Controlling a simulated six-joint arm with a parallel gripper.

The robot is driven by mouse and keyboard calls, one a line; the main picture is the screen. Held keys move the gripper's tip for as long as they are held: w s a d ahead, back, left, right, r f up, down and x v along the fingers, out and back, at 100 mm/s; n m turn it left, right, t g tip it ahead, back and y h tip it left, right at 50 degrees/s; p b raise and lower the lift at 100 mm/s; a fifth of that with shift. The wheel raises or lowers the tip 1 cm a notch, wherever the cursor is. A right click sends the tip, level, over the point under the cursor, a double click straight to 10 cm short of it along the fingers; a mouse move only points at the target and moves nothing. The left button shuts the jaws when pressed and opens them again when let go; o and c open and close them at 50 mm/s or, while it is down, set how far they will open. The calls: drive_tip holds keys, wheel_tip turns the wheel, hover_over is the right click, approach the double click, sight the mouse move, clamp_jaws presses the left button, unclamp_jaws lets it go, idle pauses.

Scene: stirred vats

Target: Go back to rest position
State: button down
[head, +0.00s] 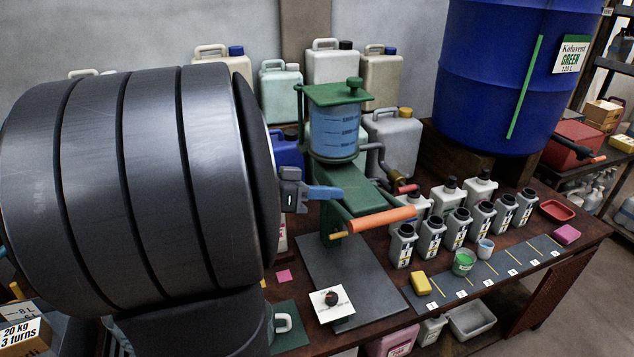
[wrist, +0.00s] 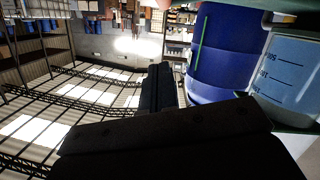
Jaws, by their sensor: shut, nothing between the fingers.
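My gripper (wrist: 160,78) shows as dark shapes in the middle and lower part of the wrist view. It is shut with nothing between its fingers. In the wrist view the clear measuring vessel (wrist: 290,75) is close on the right. In the head view my large dark arm link fills the left side and hides much behind it. A small grey and blue part (head: 305,191) sticks out at its right edge, in front of the green dispenser (head: 370,197); I cannot tell whether it is my gripper. The dispenser has an orange handle (head: 382,219).
Several grey bottles (head: 457,229) stand right of the dispenser. A green cup (head: 463,263) and yellow block (head: 420,284) are before them. A blue drum (head: 495,75) stands behind; several jugs (head: 331,64) line the wall. A white card (head: 331,304) lies in front.

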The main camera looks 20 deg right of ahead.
drive_tip(key=x, duration=0.9)
drive_tip(key=shift+w+d+f, duration=0.2)
drive_tip(key=shift+d, duration=0.2)
drive_tip(key=shift+s+d+f, duration=0.1)
drive_tip(key=shift+f, duration=0.8)
drive_tip(key=shift+w, duration=0.35)
